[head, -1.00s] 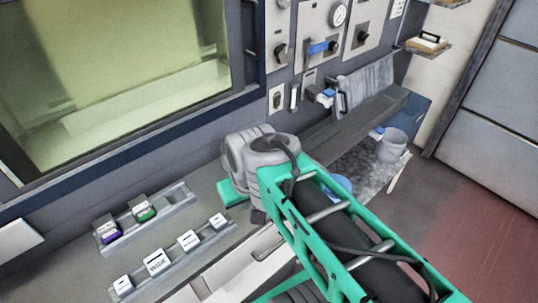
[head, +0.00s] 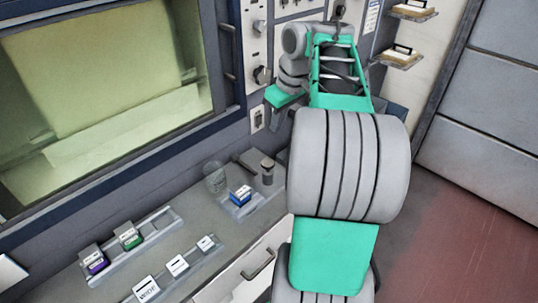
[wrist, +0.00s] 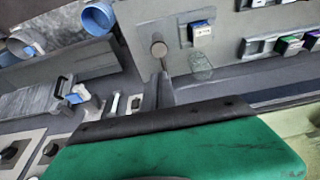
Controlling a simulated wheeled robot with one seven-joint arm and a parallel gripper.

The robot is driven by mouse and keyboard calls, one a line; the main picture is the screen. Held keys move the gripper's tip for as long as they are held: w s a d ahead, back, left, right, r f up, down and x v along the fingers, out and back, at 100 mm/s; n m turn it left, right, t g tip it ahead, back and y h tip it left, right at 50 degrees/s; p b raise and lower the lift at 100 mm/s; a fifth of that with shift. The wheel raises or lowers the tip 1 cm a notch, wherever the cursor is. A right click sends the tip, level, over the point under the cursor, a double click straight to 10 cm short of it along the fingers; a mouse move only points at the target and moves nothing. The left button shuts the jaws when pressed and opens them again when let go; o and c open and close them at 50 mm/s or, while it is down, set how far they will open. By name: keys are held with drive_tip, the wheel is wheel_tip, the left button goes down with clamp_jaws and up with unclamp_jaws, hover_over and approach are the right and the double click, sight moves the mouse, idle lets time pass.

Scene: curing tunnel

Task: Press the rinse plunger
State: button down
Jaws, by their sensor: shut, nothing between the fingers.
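A small upright post with a round brownish cap, which looks like the rinse plunger (head: 267,170), stands on the grey counter (head: 215,232) against the wall in the head view. Its round cap also shows from above in the wrist view (wrist: 158,49). My gripper (head: 277,120) is above and slightly right of it, in front of the wall panel, apart from it. The green hand hides part of the panel. In the wrist view the shut, empty fingers (wrist: 165,90) show small and dark beyond the hand's black edge, a little below the cap in the picture.
A clear beaker (head: 215,177) and a blue block on a small tray (head: 240,196) stand left of the post. Racks with labelled blocks (head: 128,243) lie farther left. The tunnel window (head: 100,90) and a switch plate (head: 257,119) are close by. Blue cups (wrist: 98,17) show in the wrist view.

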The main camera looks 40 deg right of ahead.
sight(269, 163)
drive_tip(key=shift+a, duration=0.1)
drive_tip(key=x, duration=1.2)
drive_tip(key=shift+s+f+p, duration=0.3)
drive_tip(key=shift+f, duration=0.75)
wheel_tip(269, 163, down, 3)
drive_tip(key=shift+b, duration=1.25)
drive_tip(key=shift+s+r, duration=0.1)
